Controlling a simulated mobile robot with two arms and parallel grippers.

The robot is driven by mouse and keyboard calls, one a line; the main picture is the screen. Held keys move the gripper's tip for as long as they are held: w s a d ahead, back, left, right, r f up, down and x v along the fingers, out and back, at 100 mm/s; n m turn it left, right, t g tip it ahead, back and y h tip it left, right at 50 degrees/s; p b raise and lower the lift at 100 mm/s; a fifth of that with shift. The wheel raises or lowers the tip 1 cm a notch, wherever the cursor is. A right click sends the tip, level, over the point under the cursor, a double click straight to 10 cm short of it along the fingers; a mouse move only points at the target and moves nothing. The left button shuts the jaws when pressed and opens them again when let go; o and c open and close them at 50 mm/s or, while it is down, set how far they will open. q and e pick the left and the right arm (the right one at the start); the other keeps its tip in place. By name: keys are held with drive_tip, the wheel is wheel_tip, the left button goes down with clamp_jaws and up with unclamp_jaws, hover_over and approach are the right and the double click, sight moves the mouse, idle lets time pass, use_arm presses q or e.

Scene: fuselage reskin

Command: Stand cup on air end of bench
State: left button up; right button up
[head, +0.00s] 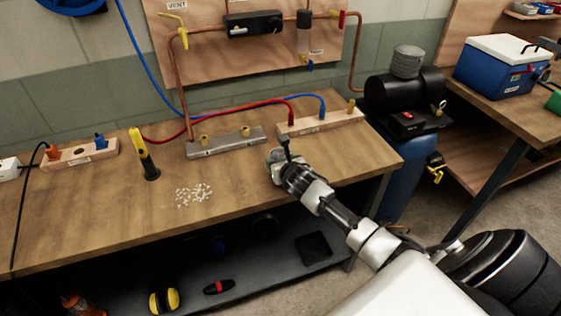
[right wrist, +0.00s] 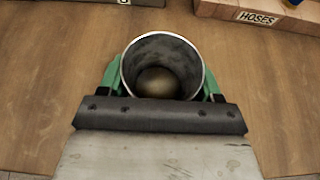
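The grey metal cup (right wrist: 160,50) shows in the right wrist view, mouth toward the camera, with a brassy rounded shape at its bottom. The green fingers of my right gripper (right wrist: 160,78) lie against both sides of it. In the head view my right gripper (head: 278,164) is at the bench's front edge, toward the right end; the cup is hard to make out there. I cannot tell whether the cup's base touches the bench (head: 110,210). The bench's right end is beside a black compressor (head: 405,95). My left gripper is out of view.
A wooden block labelled HOSES (right wrist: 262,14), also in the head view (head: 318,122), stands behind the gripper. A metal rail (head: 226,142), a yellow-handled tool (head: 144,155) and small white bits (head: 193,194) are further left. Bare wood lies right of the gripper (head: 365,150).

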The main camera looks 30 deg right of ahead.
drive_tip(key=o, duration=0.4)
drive_tip(key=shift+c, duration=0.2)
drive_tip(key=shift+r, duration=0.1)
drive_tip(key=v, duration=1.2)
drive_tip(key=s+a+f+m+y, duration=0.25)
drive_tip(key=a+f+m, duration=0.55)
drive_tip(key=m, duration=0.4)
drive_tip(key=s+f+m+g, duration=0.2)
drive_tip(key=s+f+m, duration=0.25)
drive_tip(key=f, duration=0.45)
drive_tip(key=s+a+f+m+g, duration=0.1)
drive_tip(key=s+f+m+g, duration=0.15)
drive_tip(key=s+f, duration=0.4)
drive_tip(key=s+f+m+g, duration=0.2)
drive_tip(key=s+f+m, duration=0.15)
drive_tip(key=f, duration=0.65)
drive_tip(key=s+a+f+m+g, duration=0.1)
drive_tip(key=s+f, duration=0.3)
drive_tip(key=s, duration=0.4)
drive_tip(key=s+f+m+g, duration=0.2)
drive_tip(key=s+f+m, duration=0.2)
drive_tip(key=s, duration=0.5)
drive_tip(key=s+a+f+m+g, duration=0.1)
drive_tip(key=s+f+m+g, duration=0.1)
drive_tip(key=s+f, duration=0.3)
drive_tip(key=s+m, duration=0.1)
drive_tip(key=s, duration=0.2)
drive_tip(key=shift+s+a+f, duration=0.3)
